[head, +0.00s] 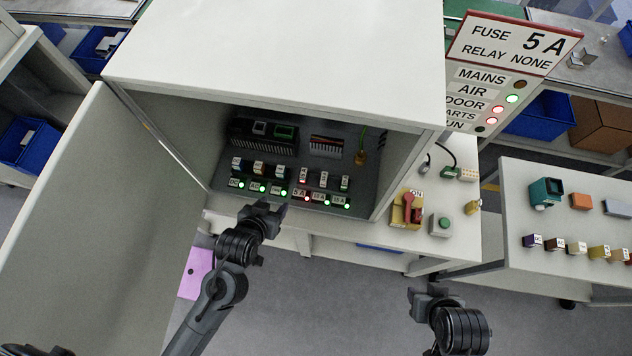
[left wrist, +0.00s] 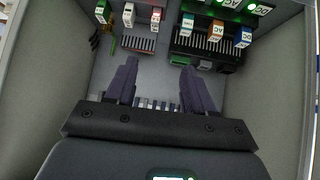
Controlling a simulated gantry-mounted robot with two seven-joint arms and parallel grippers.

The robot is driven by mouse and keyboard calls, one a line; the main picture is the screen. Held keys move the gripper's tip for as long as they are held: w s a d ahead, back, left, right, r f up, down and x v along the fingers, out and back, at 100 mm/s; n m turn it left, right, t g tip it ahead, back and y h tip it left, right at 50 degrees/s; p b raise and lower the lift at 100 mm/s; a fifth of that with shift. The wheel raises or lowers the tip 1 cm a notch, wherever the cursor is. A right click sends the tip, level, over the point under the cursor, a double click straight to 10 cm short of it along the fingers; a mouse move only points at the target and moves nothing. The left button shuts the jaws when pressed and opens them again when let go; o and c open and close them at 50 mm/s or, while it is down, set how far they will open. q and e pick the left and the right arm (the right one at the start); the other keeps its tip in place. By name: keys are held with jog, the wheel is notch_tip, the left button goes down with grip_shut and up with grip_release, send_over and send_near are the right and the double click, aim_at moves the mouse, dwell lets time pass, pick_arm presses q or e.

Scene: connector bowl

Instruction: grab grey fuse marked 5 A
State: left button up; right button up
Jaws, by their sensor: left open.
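The sign (head: 515,43) reads FUSE 5 A, RELAY NONE. Inside the open cabinet (head: 270,50), a row of small modules stands upright in sockets. The right-hand group holds a white-and-red one (head: 303,175) above a tag that seems to read 5 A (head: 299,193); it also shows in the left wrist view (left wrist: 155,17). I cannot make out a clearly grey fuse marked 5 A. My left gripper (head: 262,208) is open and empty at the cabinet's front opening, apart from the modules; its fingers show in the wrist view (left wrist: 156,80). My right gripper (head: 430,296) hangs outside, below the bench; its jaws are unclear.
The cabinet door (head: 85,220) stands open at left. A red-handled switch (head: 408,208) and green button (head: 441,225) sit on the bench right of the cabinet. A side table holds several small coloured blocks (head: 555,244) and a teal piece (head: 545,192).

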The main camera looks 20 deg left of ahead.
aim_at(302, 179)
pick_arm(q)
jog(key=w+d+f+t+b, duration=0.1)
jog(key=w+f+b, duration=0.3)
jog(key=f+b, duration=0.1)
jog(key=w+d+f+t+y+b, duration=0.1)
jog(key=w+f+t+b, duration=0.1)
jog(key=w+f+b, duration=0.2)
jog(key=w+d+f+n+t+b, duration=0.1)
jog(key=w+f+b, duration=0.4)
jog(key=f, duration=0.3)
jog(key=shift+w+d+y+b, duration=0.2)
jog(key=shift+w+y+b, duration=0.15)
jog(key=shift+w, duration=0.25)
jog(key=x, duration=0.4)
jog(key=shift+w+a+r, duration=0.1)
jog(key=shift+a+r, duration=0.1)
jog(key=shift+a, duration=0.15)
jog(key=shift+w+f+b, duration=0.25)
jog(key=shift+w+b, duration=0.05)
jog(key=shift+w, duration=0.3)
grip_shut()
